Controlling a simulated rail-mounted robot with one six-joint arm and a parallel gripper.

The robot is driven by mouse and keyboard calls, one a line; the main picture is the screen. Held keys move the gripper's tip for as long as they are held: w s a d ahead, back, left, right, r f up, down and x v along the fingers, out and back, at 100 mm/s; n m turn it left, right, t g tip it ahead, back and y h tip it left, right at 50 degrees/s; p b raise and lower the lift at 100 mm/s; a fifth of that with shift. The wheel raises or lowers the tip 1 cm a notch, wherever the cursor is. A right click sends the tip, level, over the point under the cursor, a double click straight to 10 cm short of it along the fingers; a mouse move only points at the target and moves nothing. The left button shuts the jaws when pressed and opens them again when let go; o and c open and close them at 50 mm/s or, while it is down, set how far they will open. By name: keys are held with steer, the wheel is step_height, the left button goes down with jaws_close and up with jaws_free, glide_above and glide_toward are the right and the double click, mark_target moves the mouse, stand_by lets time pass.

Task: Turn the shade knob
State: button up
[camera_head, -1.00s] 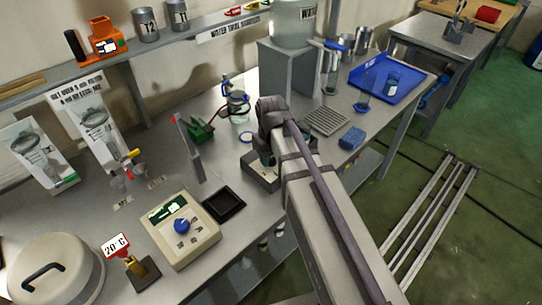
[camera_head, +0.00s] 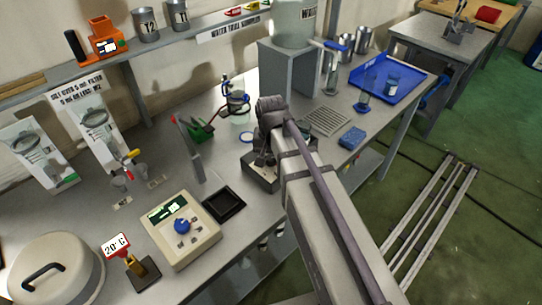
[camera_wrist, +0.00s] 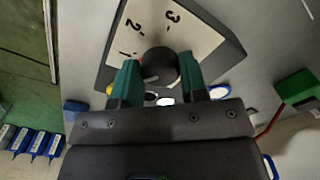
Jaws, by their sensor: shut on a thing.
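A round dark knob (camera_wrist: 160,66) sits on a pale dial plate (camera_wrist: 186,40) marked 1, 2 and 3 in the wrist view. A small red mark shows by the knob's left side. The two green fingers of my gripper (camera_wrist: 160,82) stand on either side of the knob and are shut on it. In the head view, my arm reaches over a grey box-shaped unit (camera_head: 262,178) on the bench. My arm hides most of this unit, the knob and the fingertips there.
A black square tray (camera_head: 223,204) and a cream device with a blue knob (camera_head: 181,226) stand left of the unit. A green-based stand (camera_head: 201,133) and a flask (camera_head: 238,105) are behind it. A blue sponge (camera_head: 352,137) and a metal grate (camera_head: 327,121) lie to the right.

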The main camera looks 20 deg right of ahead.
mark_target(271, 158)
steer(key=shift+m, duration=1.6)
steer(key=o, duration=0.9)
steer(key=shift+r, duration=0.15)
step_height(271, 158, up, 11)
steer(key=p, duration=1.1)
steer(key=shift+f, duration=0.2)
